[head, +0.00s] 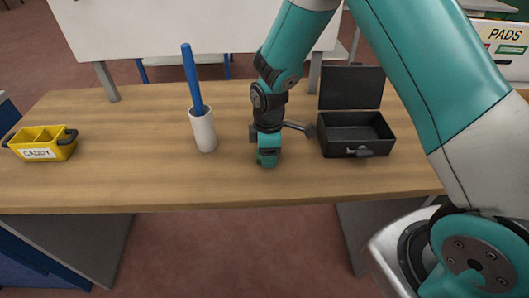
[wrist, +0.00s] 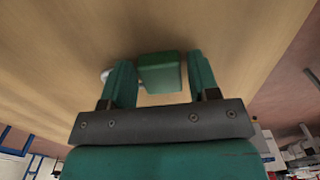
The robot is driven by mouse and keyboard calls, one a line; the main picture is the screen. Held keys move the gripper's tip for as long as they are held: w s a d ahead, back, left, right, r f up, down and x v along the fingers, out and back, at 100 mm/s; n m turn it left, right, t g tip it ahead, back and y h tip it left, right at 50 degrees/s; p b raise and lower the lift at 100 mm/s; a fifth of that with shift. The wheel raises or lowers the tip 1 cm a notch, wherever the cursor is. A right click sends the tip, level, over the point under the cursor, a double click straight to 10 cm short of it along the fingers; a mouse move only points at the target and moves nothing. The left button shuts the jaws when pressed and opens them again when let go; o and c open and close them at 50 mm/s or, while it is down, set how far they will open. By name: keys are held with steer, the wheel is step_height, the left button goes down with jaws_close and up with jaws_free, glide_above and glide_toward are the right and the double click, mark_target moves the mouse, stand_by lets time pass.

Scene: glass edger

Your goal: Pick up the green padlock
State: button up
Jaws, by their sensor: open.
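The green padlock (wrist: 160,74) lies on the wooden table in the wrist view, with a bit of its pale metal shackle (wrist: 107,75) showing at the left. My gripper (wrist: 159,66) is open, with one teal finger on each side of the padlock's body. A narrow gap shows beside the right finger; I cannot tell if the left finger touches the padlock or shackle. In the head view my gripper (head: 267,156) points down, low over the table, left of the black box. The padlock cannot be made out there.
An open black box (head: 355,148) with a raised lid stands close on the right. A white cup (head: 202,132) holding a blue stick (head: 191,78) stands to the left. A yellow caddy (head: 40,144) is at the far left. The table (head: 130,170) is clear between them.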

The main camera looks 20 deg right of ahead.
steer(key=c, duration=0.7)
steer(key=shift+c, duration=0.2)
